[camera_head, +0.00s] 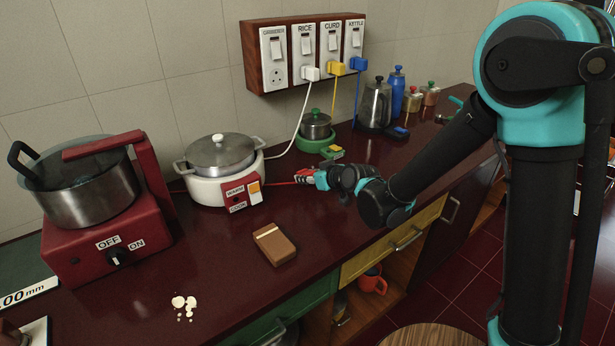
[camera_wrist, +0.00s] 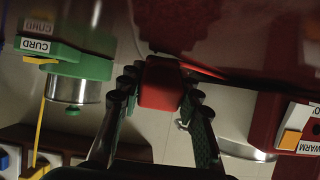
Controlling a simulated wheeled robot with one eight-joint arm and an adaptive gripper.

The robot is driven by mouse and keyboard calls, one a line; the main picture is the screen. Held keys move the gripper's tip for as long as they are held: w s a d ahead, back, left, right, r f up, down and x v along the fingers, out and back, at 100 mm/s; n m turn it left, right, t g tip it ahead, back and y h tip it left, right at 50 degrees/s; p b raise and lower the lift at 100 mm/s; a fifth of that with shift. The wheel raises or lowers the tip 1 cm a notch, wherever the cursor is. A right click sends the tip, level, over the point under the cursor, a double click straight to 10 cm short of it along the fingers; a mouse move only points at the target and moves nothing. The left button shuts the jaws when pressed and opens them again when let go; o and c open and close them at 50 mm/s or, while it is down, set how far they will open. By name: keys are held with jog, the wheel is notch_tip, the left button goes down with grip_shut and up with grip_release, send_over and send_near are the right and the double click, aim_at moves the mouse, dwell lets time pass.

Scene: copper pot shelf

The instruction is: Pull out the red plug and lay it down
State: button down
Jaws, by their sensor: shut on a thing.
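The red plug (camera_wrist: 162,84) is between the fingers of my gripper (camera_wrist: 160,92) in the wrist view, which shows the scene upside down. My gripper (camera_head: 304,177) is shut on it, low over the counter, right of the white cooker. A red cord (camera_head: 280,183) runs from the plug to the left. I cannot tell whether the plug touches the counter. The socket board (camera_head: 314,50) is on the wall, and its leftmost socket (camera_head: 277,77) is empty. White, yellow and blue plugs sit in the other sockets.
The white cooker (camera_head: 212,190) stands left of my gripper. A green-based small pot (camera_head: 316,142) stands close behind it, and a kettle (camera_head: 374,106) is further right. A brown box (camera_head: 274,243) lies in front on the dark red counter (camera_head: 230,285), with bare counter around it.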

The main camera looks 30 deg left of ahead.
aim_at(311, 173)
jog(key=shift+c, duration=1.7)
grip_release()
jog(key=shift+s+d+r, duration=0.1)
jog(key=shift+d, duration=0.05)
jog(key=shift+r+v, duration=0.2)
jog(key=shift+v, duration=1.1)
jog(key=shift+r+v, duration=0.15)
jog(key=shift+v, duration=1.1)
jog(key=shift+r, duration=0.1)
jog(key=shift+r, duration=2.9)
